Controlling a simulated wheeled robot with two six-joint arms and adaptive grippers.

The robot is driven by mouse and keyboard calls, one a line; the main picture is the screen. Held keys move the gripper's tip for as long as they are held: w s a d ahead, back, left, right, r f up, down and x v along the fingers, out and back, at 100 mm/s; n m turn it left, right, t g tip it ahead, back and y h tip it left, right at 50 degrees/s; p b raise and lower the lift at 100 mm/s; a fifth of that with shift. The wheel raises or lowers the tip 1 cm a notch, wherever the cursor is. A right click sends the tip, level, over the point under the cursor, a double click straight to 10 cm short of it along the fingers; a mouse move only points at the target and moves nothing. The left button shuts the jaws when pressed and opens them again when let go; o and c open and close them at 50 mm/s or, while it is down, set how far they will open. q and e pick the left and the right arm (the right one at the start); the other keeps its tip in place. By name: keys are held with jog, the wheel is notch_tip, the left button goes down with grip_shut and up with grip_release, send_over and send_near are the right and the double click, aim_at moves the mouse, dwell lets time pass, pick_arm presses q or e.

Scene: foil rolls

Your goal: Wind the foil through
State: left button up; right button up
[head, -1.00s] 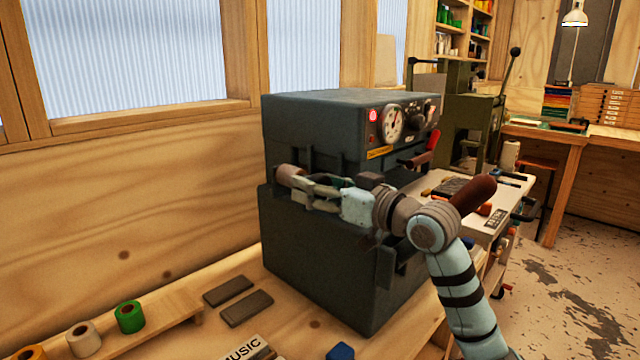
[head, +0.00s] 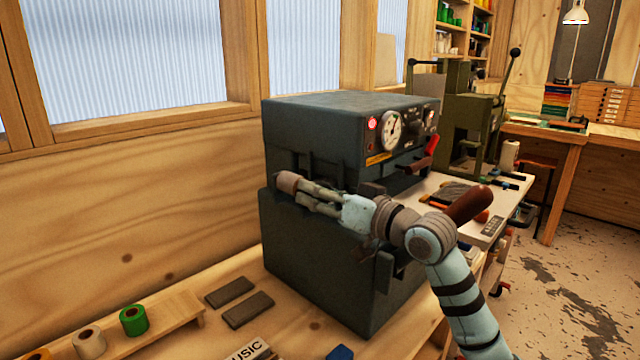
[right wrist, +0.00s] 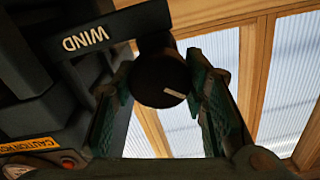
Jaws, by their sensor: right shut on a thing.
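A dark grey-green foil machine (head: 340,255) stands on the bench with a dial and a red lever (head: 431,146) on its front. In the right wrist view, a black crank arm (right wrist: 105,32) marked WIND ends in a round dark knob (right wrist: 160,80). My right gripper (head: 308,193) reaches across the machine's near side and is shut on this knob. The knob's brownish end (head: 288,181) sticks out past the fingers in the head view. A green foil roll (head: 133,320) and a white one (head: 89,341) sit on a wooden rack at lower left. My left gripper is not in view.
Two dark flat bars (head: 230,291) and a MUSIC plate (head: 247,350) lie on the bench before the machine. A brown handle (head: 469,204) shows beside my right arm. An olive press (head: 470,120) stands behind. The wooden wall is close behind the machine's left side.

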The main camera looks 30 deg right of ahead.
jog(key=m+p, duration=0.6)
jog(key=p, duration=0.2)
jog(key=m+p, duration=0.5)
jog(key=p, duration=0.3)
jog(key=shift+d+r+m+p, duration=0.2)
jog(key=shift+m+p, duration=0.1)
jog(key=shift+m, duration=0.1)
jog(key=m+p, duration=0.2)
jog(key=shift+f+m, duration=0.1)
jog(key=shift+m, duration=0.2)
jog(key=shift+f+m+p, duration=0.15)
jog(key=shift+m+p, duration=0.75)
jog(key=shift+m, duration=0.6)
jog(key=o, duration=1.2)
jog(key=shift+w+a+f, duration=0.1)
jog(key=shift+a, duration=0.05)
